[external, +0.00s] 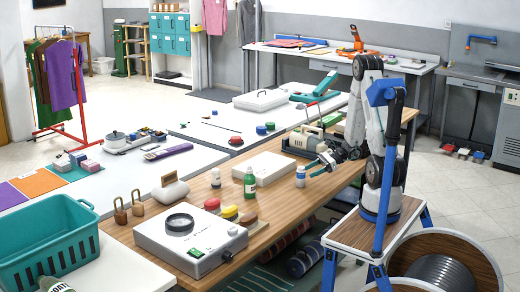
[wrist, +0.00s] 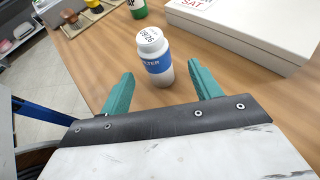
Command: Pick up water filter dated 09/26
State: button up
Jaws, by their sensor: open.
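The water filter is a small white bottle with a blue band (wrist: 158,62). Its white cap reads 09/26 and part of the word on its band is visible. It stands upright on the wooden table, and in the external view it is the bottle nearest my arm (external: 300,178). My gripper (wrist: 160,70) is open, with its teal fingers apart on the left and right of the bottle in the wrist view. I cannot tell whether the bottle is fully between them. In the external view my gripper (external: 320,165) is just right of the bottle.
A green bottle (external: 249,186) and another small white-and-blue bottle (external: 215,178) stand further left. A flat white box (wrist: 245,28) lies close by on the right in the wrist view. A grey machine (external: 300,142) sits behind. Bare wood surrounds the filter.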

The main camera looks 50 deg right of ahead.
aim_at(297, 187)
jog(key=x, duration=0.8)
jog(key=shift+s+a, duration=0.1)
jog(key=shift+s, duration=0.15)
jog(key=c, duration=1.1)
